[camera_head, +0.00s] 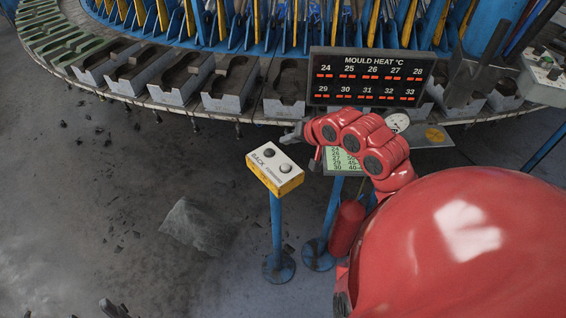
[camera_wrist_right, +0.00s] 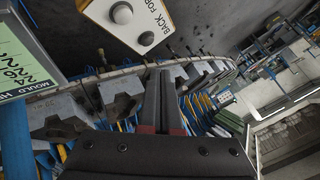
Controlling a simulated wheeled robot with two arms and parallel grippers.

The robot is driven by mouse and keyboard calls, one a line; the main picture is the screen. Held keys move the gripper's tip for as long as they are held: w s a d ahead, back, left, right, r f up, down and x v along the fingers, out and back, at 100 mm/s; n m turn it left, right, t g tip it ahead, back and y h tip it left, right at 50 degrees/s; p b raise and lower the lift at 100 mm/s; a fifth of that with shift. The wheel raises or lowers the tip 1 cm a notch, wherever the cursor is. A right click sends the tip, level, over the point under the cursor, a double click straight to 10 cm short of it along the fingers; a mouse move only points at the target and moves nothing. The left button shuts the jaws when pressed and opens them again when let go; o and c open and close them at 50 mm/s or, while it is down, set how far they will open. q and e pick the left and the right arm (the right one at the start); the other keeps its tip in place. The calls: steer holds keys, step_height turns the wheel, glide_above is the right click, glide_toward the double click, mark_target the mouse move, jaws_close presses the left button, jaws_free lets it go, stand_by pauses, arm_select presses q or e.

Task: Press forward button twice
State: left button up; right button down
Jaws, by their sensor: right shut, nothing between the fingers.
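The control box (camera_head: 275,172) is yellow with a white top and stands on a blue post. Its top has a dark button (camera_head: 270,153) beside the word BACK and a pale button (camera_head: 286,168) on the FORWARD side. In the right wrist view the pale button (camera_wrist_right: 122,12) and the other button (camera_wrist_right: 146,38) show near the top. My right gripper (camera_head: 289,135) is shut and empty, just behind the box in the head view and apart from both buttons. Its fingers (camera_wrist_right: 163,100) lie together in the wrist view. A dark tip, probably my left gripper (camera_head: 113,308), shows at the bottom edge.
The mould heat display (camera_head: 370,77) stands behind my right arm, with a smaller green screen (camera_head: 343,161) below it. The rotary table (camera_head: 160,98) with grey moulds curves across the back. A red cylinder (camera_head: 345,228) stands right of the box post. The floor at left is open.

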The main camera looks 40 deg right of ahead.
steer(key=shift+f, duration=0.1)
steer(key=b, duration=0.6)
glide_above(288, 169)
step_height(288, 169, down, 7)
steer(key=shift+r, duration=0.15)
steer(key=shift+f, duration=0.95)
steer(key=shift+f, duration=0.1)
stand_by(1.0)
steer(key=shift+f, duration=0.3)
